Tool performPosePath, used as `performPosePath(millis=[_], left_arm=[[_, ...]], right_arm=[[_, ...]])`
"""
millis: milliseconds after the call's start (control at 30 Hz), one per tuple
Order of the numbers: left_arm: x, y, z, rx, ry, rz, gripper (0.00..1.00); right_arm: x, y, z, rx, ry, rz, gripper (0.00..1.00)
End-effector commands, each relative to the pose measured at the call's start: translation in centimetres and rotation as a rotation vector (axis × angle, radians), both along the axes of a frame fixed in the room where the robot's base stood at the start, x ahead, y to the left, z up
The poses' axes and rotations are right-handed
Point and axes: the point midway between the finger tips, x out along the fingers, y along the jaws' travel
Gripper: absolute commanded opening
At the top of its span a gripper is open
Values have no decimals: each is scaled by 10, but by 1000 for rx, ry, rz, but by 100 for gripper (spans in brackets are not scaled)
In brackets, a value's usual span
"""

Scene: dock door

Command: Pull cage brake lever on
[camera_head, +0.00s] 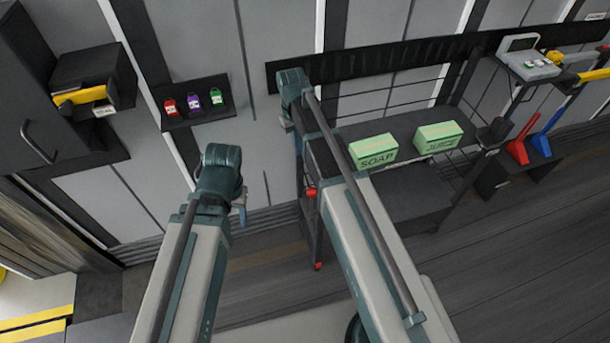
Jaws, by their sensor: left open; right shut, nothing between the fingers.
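The dark cage (410,207) stands right of centre with a green SOAP box (373,151) and a green JUICE box (438,137) on its shelf. A small red part (311,192) shows on its near left post, and another red part (318,266) sits low at the foot of that post. I cannot tell for sure which is the brake lever. My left gripper (240,205) is open, left of the post and apart from it, mostly hidden behind its wrist. My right gripper (287,124) is shut and empty at the cage's upper left corner; its arm hides part of the cage.
A wall shelf (198,117) holds red, purple and green padlocks. A dark box with a yellow handle (80,96) is at upper left. Red and blue tools (530,145) and a grey scale-like device (530,64) are at right. The floor (500,260) right of the cage is clear.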

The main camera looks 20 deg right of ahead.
Motion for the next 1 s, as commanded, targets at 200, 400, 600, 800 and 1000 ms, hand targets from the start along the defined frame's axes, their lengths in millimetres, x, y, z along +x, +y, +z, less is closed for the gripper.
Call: performPosePath(millis=[200, 400, 600, 800, 1000], left_arm=[[0, 0, -7, 0, 0, 0, 50], [0, 0, -26, 0, 0, 0, 50], [0, 0, -53, 0, 0, 0, 50], [0, 0, -82, 0, 0, 0, 50], [0, 0, -109, 0, 0, 0, 50]], right_arm=[[-1, 0, -7, 0, 0, 0, 0], [-2, -1, -26, 0, 0, 0, 0], [-5, -2, -53, 0, 0, 0, 0], [-8, -3, -82, 0, 0, 0, 0], [-10, -4, -109, 0, 0, 0, 0]])
